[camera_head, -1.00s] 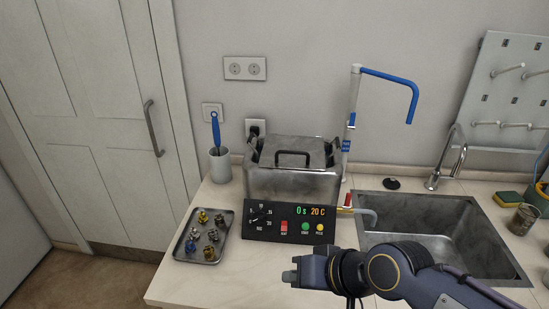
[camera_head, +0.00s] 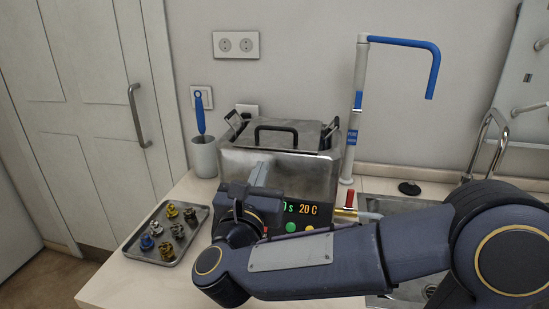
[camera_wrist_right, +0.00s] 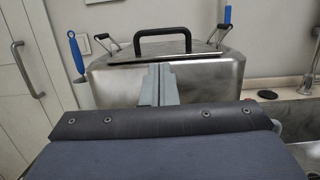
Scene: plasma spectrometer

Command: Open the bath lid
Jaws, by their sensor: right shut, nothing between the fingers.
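The bath (camera_head: 312,172) is a brushed metal box on the counter against the wall. Its lid (camera_head: 265,133) lies closed on top and has a black arched handle (camera_head: 277,130). The handle also shows in the right wrist view (camera_wrist_right: 163,37). My right gripper (camera_head: 262,166) is in front of the bath's front wall, below the handle, with its fingers together and empty. In the right wrist view the shut fingertips (camera_wrist_right: 158,72) point at the bath, below the lid. My right arm hides most of the control panel (camera_head: 300,212). My left gripper is not in view.
A metal tray (camera_head: 133,247) with several small fittings lies left of the bath. A grey cup (camera_head: 204,160) with a blue-handled brush stands beside it. A blue-topped pipe (camera_head: 357,110), a red-handled valve (camera_head: 349,200) and the sink are to the right.

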